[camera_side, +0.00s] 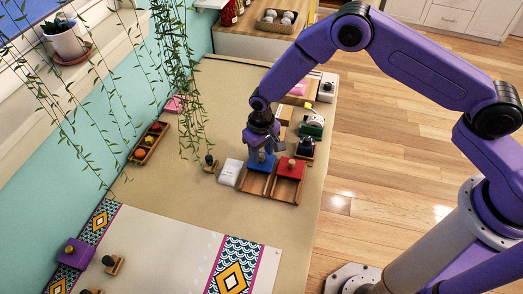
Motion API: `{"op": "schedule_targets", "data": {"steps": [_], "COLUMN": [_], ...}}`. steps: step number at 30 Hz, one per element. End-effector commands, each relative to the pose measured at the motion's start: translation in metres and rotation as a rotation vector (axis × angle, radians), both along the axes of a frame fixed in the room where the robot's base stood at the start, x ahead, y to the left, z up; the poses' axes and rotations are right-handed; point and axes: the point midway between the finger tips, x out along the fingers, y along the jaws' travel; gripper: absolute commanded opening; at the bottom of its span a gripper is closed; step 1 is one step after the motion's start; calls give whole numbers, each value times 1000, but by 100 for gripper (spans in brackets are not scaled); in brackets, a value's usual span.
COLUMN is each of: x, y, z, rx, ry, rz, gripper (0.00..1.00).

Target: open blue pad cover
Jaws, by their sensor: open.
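The blue pad cover (265,166) is a small blue lid over the left part of a wooden tray (257,184), in the middle of the work table. My gripper (259,152) is open and points down right over the blue cover. Its fingers hide the top of the cover and any knob on it. I cannot tell whether the fingers touch it. The cover looks in place on the tray.
A red cover (290,169) with a knob sits close on the right. A white box (230,172) stands close on the left. Behind are a green item (313,126) and a dark block (305,148). Hanging vines (180,80) dangle left. The table front has free room.

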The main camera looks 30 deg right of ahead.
Motion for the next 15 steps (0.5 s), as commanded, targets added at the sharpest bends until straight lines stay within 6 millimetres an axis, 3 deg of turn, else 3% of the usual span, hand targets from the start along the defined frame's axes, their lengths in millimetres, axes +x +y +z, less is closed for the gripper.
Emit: {"op": "schedule_targets", "data": {"steps": [2,6,7,15], "x": [0,0,0,-11], "y": [0,0,0,11], "z": [0,0,0,1], "rx": [0,0,0,-1], "ry": [0,0,0,2], "rz": [0,0,0,6], "gripper": [47,5,0,0]}}
